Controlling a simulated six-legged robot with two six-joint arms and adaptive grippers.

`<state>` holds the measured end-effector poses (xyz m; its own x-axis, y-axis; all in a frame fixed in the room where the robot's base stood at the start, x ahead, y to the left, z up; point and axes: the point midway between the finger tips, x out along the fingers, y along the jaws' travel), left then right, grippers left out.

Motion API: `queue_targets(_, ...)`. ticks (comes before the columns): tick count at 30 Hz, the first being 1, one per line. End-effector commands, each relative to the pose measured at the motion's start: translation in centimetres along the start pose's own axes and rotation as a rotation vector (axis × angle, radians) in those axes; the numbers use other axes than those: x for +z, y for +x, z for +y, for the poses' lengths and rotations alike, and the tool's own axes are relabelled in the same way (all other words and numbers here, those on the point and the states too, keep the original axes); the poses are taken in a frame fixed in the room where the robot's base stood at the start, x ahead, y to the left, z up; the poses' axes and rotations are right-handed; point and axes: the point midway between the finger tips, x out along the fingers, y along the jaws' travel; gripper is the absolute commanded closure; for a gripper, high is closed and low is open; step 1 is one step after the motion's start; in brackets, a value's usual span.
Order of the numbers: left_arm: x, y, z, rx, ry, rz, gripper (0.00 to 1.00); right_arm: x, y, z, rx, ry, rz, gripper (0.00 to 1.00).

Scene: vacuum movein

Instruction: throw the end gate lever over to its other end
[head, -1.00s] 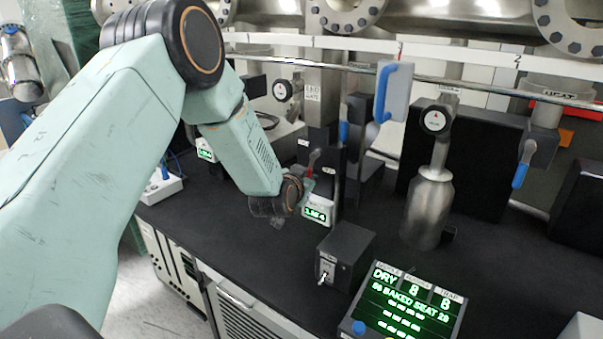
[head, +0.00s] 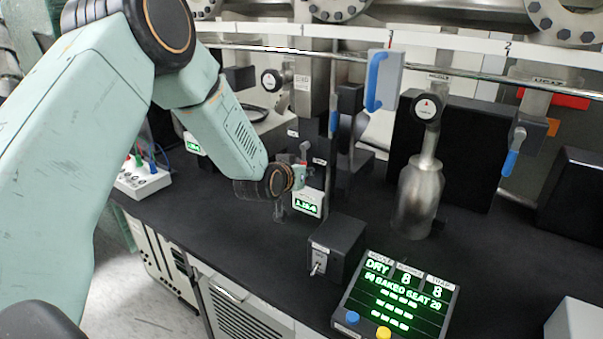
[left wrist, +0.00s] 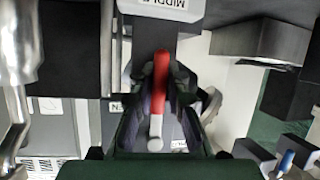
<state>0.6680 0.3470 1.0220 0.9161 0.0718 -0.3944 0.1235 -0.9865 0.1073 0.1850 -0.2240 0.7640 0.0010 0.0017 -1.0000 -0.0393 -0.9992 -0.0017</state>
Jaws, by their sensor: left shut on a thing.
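A lever with a red grip and a pale metal end (left wrist: 158,95) stands between the fingers of my left gripper (left wrist: 157,112) in the left wrist view. The dark fingers lie on both sides of it, and the gripper is shut on it. In the head view my left gripper (head: 299,178) is at a dark upright block above a small green-lit readout (head: 308,203). Only a little of the lever (head: 304,152) shows there. A cut-off label reading "MIDDL" (left wrist: 165,5) is above the lever in the wrist view. My right gripper is not in view.
A black box with a toggle switch (head: 333,248) and a lit status panel (head: 395,300) stand in front on the dark bench. A metal cylinder (head: 419,198) stands right of the gripper. A white socket box (head: 143,177) sits left.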

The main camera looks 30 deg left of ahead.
Motion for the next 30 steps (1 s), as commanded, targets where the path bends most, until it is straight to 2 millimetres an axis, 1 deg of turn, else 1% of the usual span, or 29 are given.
queue_targets(1, 0.4, -0.1, 0.5, 0.01, 0.01, -0.01, 1.0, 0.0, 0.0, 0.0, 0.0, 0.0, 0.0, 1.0)
queue_targets(5, 0.4, -0.1, 0.5, 0.011, 0.011, -0.012, 1.0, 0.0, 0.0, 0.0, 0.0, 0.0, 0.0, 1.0)
queue_targets(6, 0.5, -0.1, 0.5, 0.011, 0.012, -0.012, 0.84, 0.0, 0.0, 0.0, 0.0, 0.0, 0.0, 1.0)
queue_targets(12, 0.5, -0.1, 0.4, 0.009, 0.011, -0.013, 0.67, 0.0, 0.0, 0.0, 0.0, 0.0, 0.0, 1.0)
queue_targets(14, 0.5, -0.1, 0.4, 0.008, 0.01, -0.012, 0.64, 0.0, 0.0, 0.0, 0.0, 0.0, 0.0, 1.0)
queue_targets(25, 0.3, -0.2, 0.2, 0.005, 0.006, -0.007, 0.64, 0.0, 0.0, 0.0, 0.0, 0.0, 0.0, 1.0)
queue_targets(28, 0.2, -0.8, 0.2, 0.004, 0.005, -0.006, 0.64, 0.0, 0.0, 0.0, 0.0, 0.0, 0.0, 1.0)
queue_targets(30, 0.2, -1.6, 0.1, 0.004, 0.004, -0.007, 0.64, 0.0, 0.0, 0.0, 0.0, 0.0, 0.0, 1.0)
